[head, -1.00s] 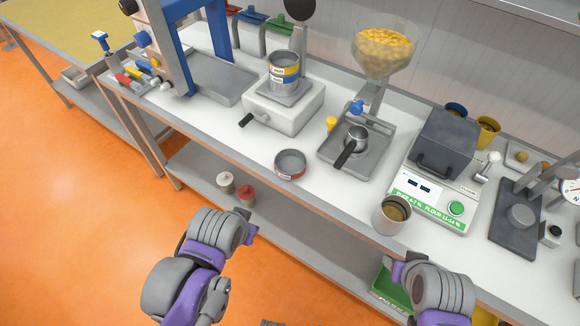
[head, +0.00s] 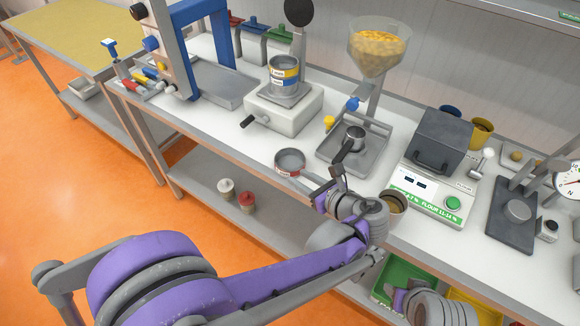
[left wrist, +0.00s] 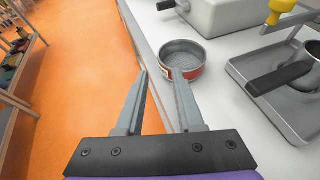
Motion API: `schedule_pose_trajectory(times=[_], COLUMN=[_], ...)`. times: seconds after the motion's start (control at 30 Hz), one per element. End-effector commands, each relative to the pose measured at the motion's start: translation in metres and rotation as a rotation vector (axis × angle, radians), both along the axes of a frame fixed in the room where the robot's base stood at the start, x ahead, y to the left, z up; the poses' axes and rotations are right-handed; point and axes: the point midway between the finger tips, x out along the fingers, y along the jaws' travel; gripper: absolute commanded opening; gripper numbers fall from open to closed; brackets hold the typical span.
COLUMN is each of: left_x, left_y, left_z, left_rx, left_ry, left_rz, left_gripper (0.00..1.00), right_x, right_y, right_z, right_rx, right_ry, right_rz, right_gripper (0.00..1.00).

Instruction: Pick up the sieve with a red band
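The sieve with a red band (head: 290,162) is a shallow round metal ring on the white counter, close to its front edge. In the left wrist view the sieve (left wrist: 184,62) shows its mesh inside and its red band. My left gripper (head: 325,191) is just right of and in front of the sieve in the head view. In the left wrist view its fingers (left wrist: 161,77) are apart with nothing between them. One finger overlaps the sieve's near side in the picture; I cannot tell if they touch. My right arm is at the lower right, its fingertips not showing.
Sieves with blue and yellow bands (head: 284,75) are stacked on a white shaker (head: 284,107) behind. The counter left of the sieve is clear.

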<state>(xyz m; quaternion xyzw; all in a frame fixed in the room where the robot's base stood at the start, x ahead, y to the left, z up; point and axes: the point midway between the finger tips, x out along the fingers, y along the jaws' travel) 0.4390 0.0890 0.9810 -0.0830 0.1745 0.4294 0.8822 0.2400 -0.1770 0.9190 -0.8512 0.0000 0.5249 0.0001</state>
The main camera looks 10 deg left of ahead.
Motion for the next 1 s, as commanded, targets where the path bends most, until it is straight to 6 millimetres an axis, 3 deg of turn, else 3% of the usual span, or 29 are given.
schedule_pose_trajectory(times=[0.1,0.6,0.93,1.0], left_x=[0.011,0.043,0.047,0.047], left_y=[0.016,0.057,0.063,0.063], left_z=[-0.007,-0.031,-0.036,-0.035], left_rx=[-0.001,-0.004,-0.005,-0.005], left_ry=[0.000,-0.002,-0.001,-0.001], left_rz=[0.004,0.004,0.002,0.002], left_gripper=[0.37,0.37,0.37,0.26], right_x=[0.001,0.003,0.003,0.003], right_y=[0.000,0.000,0.000,0.000], right_z=[0.002,0.011,0.011,0.011], right_rx=[0.000,0.000,0.000,0.000], right_ry=[-0.001,-0.006,-0.006,-0.006], right_rz=[0.000,0.000,0.000,0.000], right_gripper=[0.50,0.50,0.50,0.50])
